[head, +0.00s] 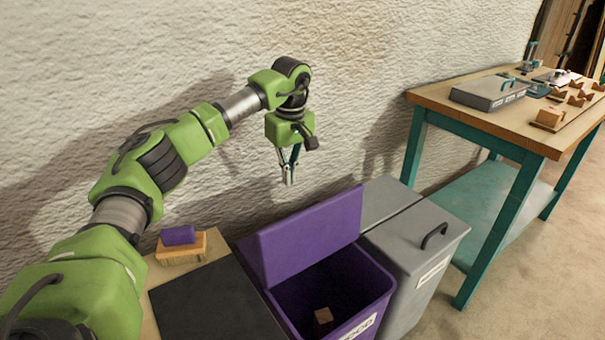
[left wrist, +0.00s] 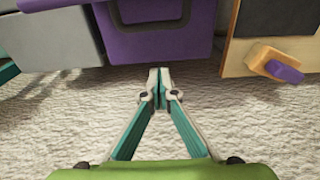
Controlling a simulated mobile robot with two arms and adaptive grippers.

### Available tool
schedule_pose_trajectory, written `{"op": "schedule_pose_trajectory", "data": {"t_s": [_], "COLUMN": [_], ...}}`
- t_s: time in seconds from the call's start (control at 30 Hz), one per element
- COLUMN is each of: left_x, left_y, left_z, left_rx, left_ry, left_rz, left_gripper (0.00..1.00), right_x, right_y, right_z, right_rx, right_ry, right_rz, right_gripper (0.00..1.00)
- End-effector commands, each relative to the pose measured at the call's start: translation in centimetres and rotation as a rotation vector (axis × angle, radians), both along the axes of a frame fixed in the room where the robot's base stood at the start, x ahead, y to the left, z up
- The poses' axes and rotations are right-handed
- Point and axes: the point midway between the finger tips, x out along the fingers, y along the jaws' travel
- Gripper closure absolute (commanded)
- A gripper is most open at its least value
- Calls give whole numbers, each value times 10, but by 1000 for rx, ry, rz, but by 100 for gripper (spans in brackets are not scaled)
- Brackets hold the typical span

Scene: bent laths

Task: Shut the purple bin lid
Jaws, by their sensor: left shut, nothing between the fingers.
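The purple bin (head: 372,278) stands near the wall with its purple lid (head: 308,238) raised, tilted up at the wall side. A small brown block (head: 323,318) lies inside the bin. My left gripper (head: 289,182) is shut and empty, pointing down above and behind the raised lid, close to the wall. In the left wrist view the left gripper (left wrist: 158,72) has its fingertips together, with the purple lid (left wrist: 160,42) beyond them. I cannot tell whether the tips touch the lid. My right gripper is not in view.
A grey bin (head: 415,250) with a closed, handled lid stands right of the purple bin. Left of it is a wooden surface with a dark mat (head: 215,303) and a wooden block with a purple top (head: 180,240). A workbench (head: 500,115) stands at the right.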

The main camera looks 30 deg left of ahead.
Motion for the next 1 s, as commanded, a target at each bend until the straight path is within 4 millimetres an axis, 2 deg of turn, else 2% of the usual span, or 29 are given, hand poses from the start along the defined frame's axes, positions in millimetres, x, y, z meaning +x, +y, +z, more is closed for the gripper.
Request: {"op": "schedule_pose_trajectory", "data": {"t_s": [0.03, 0.3, 0.6, 1.0], "left_x": [0, 2, -11, -13], "left_y": [1, 5, -27, -31], "left_z": [-15, -72, -60, -58], "left_rx": [1, 0, 1, 0], "left_ry": [4, 3, -1, -1], "left_rz": [-1, -3, -5, -3], "left_gripper": [100, 100, 100, 100], "right_x": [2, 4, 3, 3], "right_y": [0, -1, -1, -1], "right_z": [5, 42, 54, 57], "right_rx": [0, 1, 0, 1], "right_ry": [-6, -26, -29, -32], "right_rz": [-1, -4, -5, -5], "right_gripper": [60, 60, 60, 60]}}
